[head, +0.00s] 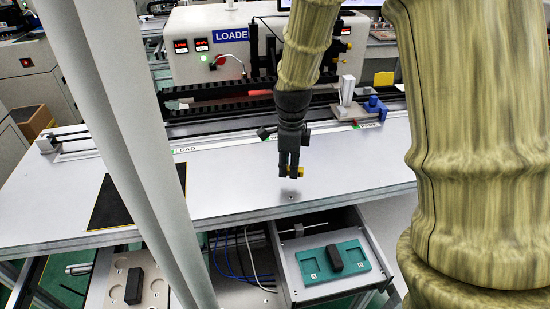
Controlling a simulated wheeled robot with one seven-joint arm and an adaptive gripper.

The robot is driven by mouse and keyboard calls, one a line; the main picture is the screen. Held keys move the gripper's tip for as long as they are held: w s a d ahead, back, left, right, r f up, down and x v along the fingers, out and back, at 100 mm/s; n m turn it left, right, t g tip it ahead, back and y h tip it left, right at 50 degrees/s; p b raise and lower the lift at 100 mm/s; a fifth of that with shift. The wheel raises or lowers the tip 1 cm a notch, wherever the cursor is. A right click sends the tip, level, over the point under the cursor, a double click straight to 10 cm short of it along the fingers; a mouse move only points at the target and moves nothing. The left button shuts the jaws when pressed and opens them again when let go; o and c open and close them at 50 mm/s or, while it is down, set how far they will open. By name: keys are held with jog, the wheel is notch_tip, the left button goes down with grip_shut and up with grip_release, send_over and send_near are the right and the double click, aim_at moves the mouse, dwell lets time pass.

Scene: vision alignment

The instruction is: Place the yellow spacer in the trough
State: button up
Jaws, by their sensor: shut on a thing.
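My gripper (291,171) points down above the middle of the light grey table and is shut on a small yellow piece, the yellow spacer (300,172). Only small yellow bits show at the dark fingertips, and the fingers hide the rest. The spacer appears to be just above the tabletop, but I cannot tell the exact gap. A long dark channel (215,110) runs along the back of the table in front of the loader machine. It may be the trough, but no label confirms this. My arm covers part of it.
The white loader (190,45) stands behind the table (240,190). A blue fixture (374,106) and grey blocks sit at back right. A black mat (112,203) lies left. Below the front edge, an open drawer holds a teal tray (312,270) with a black block (334,258).

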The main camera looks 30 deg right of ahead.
jog(key=p, duration=0.1)
send_over(275, 169)
jog(key=s, duration=0.2)
jog(key=shift+w+d+f, duration=0.1)
jog(key=shift+f, duration=0.15)
jog(key=shift+w+p, duration=0.5)
jog(key=shift+w, duration=0.1)
jog(key=shift+w+f, duration=0.25)
notch_tip(275, 169, down, 2)
jog(key=shift+w+f+p, duration=0.1)
jog(key=shift+f+p, duration=0.05)
jog(key=shift+p, duration=1)
jog(key=shift+f, duration=0.25)
jog(key=shift+f, duration=0.2)
jog(key=o, duration=0.9)
jog(key=shift+f+b, duration=0.1)
jog(key=shift+b, duration=0.25)
